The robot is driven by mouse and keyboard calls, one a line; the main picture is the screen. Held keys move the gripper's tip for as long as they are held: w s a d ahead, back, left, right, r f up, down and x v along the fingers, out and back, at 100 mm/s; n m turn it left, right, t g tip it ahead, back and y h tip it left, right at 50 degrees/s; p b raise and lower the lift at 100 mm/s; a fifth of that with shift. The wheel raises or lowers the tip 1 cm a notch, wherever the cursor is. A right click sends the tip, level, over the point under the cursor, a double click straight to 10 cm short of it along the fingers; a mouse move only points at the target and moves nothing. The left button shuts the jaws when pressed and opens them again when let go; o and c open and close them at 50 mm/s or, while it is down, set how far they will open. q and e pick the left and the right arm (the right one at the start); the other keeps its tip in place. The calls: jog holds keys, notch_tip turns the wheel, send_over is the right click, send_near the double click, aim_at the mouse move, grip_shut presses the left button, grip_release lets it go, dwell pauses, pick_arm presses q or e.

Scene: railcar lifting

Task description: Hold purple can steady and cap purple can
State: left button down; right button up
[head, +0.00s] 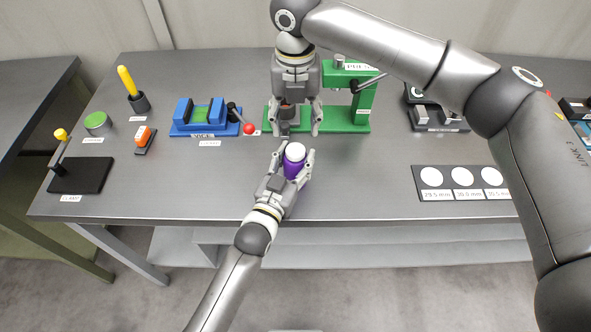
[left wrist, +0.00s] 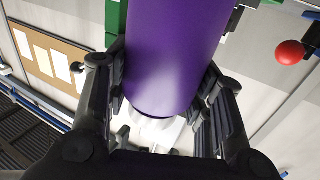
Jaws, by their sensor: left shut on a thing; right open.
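The purple can (head: 297,169) stands near the front middle of the grey table with a white top (head: 294,152). My left gripper (head: 294,166) is shut around the can's side. In the left wrist view the purple can (left wrist: 175,50) fills the space between the fingers of my left gripper (left wrist: 165,95), with a white part at its lower end. My right gripper (head: 298,120) is open and points down, above and behind the can, in front of the green press. Its fingers are apart and I see nothing held between them. I cannot tell whether the white top is a separate cap.
A green press (head: 358,105) stands behind my right gripper. A blue vise (head: 206,117) with a red-balled handle (head: 249,129) is at left. A plate with white discs (head: 461,182) lies at right. The table beside the can is clear.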

aim_at(296, 150)
jog(key=shift+f, duration=4)
jog(key=c, duration=1)
jog(key=o, duration=1)
jog(key=shift+r, duration=2.3)
jog(key=o, duration=0.6)
